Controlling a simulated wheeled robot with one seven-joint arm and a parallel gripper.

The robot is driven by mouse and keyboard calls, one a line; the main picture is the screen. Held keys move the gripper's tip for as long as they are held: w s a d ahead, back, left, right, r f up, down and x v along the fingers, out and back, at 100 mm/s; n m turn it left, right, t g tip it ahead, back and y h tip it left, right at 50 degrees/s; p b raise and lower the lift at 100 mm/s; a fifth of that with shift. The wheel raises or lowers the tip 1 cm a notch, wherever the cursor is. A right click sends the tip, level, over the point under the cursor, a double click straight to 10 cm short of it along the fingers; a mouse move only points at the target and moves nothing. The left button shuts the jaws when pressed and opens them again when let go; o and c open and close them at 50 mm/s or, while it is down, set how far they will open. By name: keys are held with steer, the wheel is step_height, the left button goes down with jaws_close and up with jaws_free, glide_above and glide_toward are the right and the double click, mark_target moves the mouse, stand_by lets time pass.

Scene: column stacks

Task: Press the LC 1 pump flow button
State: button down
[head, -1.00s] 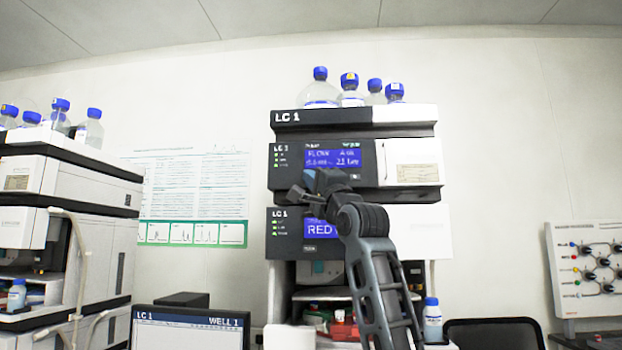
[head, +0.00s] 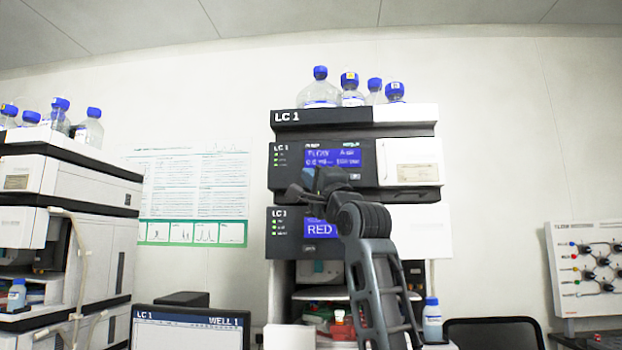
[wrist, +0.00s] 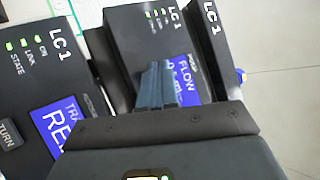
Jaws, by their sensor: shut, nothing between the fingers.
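The LC 1 pump (head: 287,172) is the dark-fronted upper module of the middle stack in the head view, with a blue display (head: 333,157) reading FLOW. In the wrist view the pump front (wrist: 128,38) is tilted, and its FLOW display (wrist: 187,75) is partly covered by my fingers. My gripper (head: 293,194) is shut and empty, in front of the pump's lower edge. In the wrist view my gripper (wrist: 155,72) points at the pump front beside the display. I cannot tell whether the fingertips touch it. The flow button is not clearly visible.
Below the pump is another LC 1 module (head: 283,248) with a RED display, partly behind my arm. Blue-capped bottles (head: 320,92) stand on top of the stack. A second stack (head: 70,190) stands left, and a monitor (head: 190,328) stands in front.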

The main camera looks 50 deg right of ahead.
steer(key=shift+s+a, duration=0.8)
steer(key=shift+a, duration=0.2)
steer(key=shift+s+a, duration=0.75)
steer(key=shift+a, duration=0.25)
